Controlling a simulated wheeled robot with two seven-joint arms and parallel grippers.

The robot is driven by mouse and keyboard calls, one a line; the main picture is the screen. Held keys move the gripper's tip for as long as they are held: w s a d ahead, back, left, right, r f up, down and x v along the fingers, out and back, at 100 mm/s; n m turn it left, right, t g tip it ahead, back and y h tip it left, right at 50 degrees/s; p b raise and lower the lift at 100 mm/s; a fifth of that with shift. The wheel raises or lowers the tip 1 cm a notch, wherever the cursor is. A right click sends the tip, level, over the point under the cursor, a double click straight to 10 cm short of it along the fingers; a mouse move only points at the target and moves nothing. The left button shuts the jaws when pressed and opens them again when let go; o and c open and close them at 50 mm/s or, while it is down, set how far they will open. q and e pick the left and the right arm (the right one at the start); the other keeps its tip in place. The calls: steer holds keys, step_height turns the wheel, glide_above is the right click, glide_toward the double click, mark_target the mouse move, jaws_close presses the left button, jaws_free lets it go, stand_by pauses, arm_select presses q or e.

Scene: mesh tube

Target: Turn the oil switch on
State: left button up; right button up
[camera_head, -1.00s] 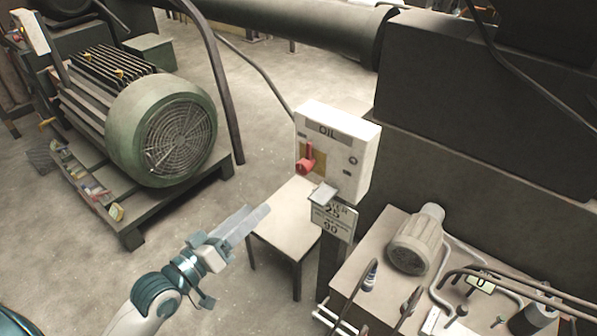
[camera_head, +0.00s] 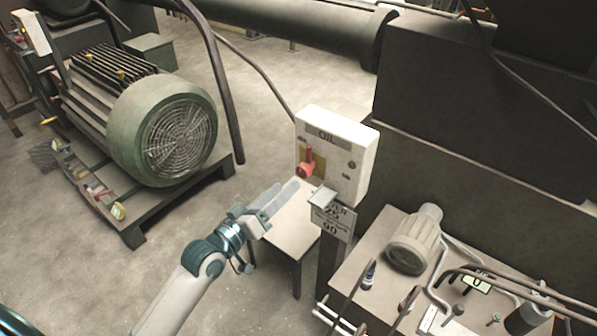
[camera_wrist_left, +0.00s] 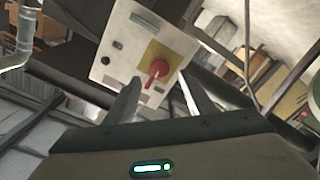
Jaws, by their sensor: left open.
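The oil switch is a red handle (camera_head: 307,166) on a yellow plate, on the front of a white box (camera_head: 352,136) labelled OIL. The handle points up in the head view. My left gripper (camera_head: 290,189) is just below and left of the handle, apart from it. In the left wrist view, the red handle (camera_wrist_left: 155,73) on its yellow plate (camera_wrist_left: 166,57) shows beyond the open, empty fingers (camera_wrist_left: 158,97), roughly between their tips. The white box (camera_wrist_left: 117,62) fills the upper middle there. My right gripper is not in view.
A small table (camera_head: 285,236) stands below the box. A sign (camera_head: 331,219) hangs under the box on its dark post (camera_head: 328,262). A large green motor (camera_head: 160,125) stands at left. A bench with a small motor (camera_head: 413,246) and pipes is at right. Open floor lies between.

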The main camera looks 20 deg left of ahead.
mark_target(301, 174)
arm_select(q)
steer(key=p+x, duration=0.1)
steer(key=x, duration=0.6)
steer(key=c, duration=1.1)
